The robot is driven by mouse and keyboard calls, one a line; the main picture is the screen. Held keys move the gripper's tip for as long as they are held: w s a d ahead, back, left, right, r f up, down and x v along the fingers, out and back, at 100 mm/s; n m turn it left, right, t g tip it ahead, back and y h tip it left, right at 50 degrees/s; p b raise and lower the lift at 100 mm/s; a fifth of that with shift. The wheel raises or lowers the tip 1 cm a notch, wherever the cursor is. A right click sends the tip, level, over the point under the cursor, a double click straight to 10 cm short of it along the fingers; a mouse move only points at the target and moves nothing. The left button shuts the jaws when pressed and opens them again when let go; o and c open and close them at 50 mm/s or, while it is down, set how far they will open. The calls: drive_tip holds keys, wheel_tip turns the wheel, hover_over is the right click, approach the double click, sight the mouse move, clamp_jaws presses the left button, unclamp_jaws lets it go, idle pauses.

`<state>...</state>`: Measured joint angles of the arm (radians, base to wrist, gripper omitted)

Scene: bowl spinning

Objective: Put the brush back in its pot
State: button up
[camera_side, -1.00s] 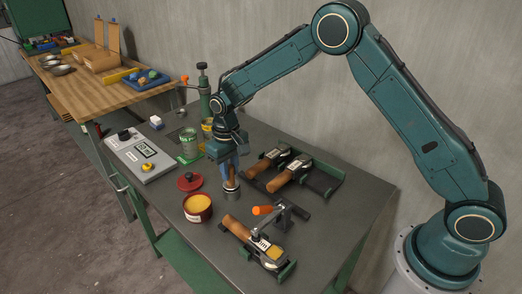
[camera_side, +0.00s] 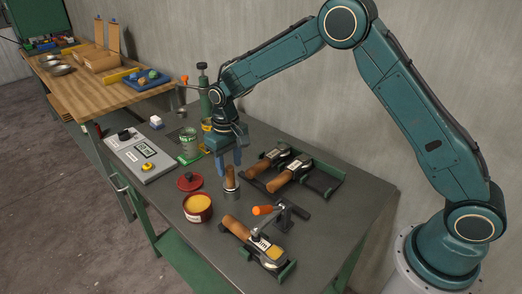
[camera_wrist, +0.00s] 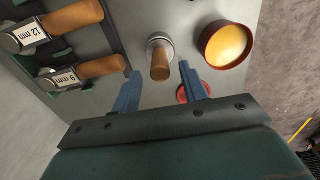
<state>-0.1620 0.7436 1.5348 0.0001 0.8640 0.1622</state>
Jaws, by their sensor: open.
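The brush (camera_side: 230,178) stands upright with its brown wooden handle up, its lower end inside the small metal pot (camera_side: 231,194). In the wrist view the handle (camera_wrist: 160,66) rises from the round pot (camera_wrist: 159,40), whose inside is mostly hidden. My gripper (camera_side: 229,169) is open, with its blue fingers at the top of the handle. In the wrist view the open fingers (camera_wrist: 160,74) lie on either side of the handle, with gaps between. I cannot tell whether the fingertips are still around the handle top or just above it.
An open tin of yellow paste (camera_side: 197,205) stands left of the pot, near a red lid (camera_side: 189,181). Wooden-handled tools (camera_side: 292,173) lie in holders behind right; another (camera_side: 240,228) lies in front. An orange-handled clamp (camera_side: 265,210) stands front right. A control box (camera_side: 143,155) is at left.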

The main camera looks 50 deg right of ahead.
wheel_tip(320, 180, up, 10)
idle(0.5)
idle(0.5)
drive_tip(key=s+d+r+t, duration=0.1)
drive_tip(key=s+d+r, duration=0.2)
drive_tip(key=s+r, duration=0.45)
drive_tip(key=s+d+r+t, duration=0.2)
drive_tip(key=s+r, duration=0.4)
drive_tip(key=s, duration=0.2)
drive_tip(key=s+d+f+t, duration=0.1)
drive_tip(key=s, duration=0.8)
drive_tip(key=s+d+f+t, duration=0.1)
drive_tip(key=s+d, duration=0.1)
drive_tip(key=s, duration=0.7)
drive_tip(key=shift+s+d+t, duration=0.25)
drive_tip(key=shift+s+t, duration=0.05)
drive_tip(key=shift+s, duration=0.05)
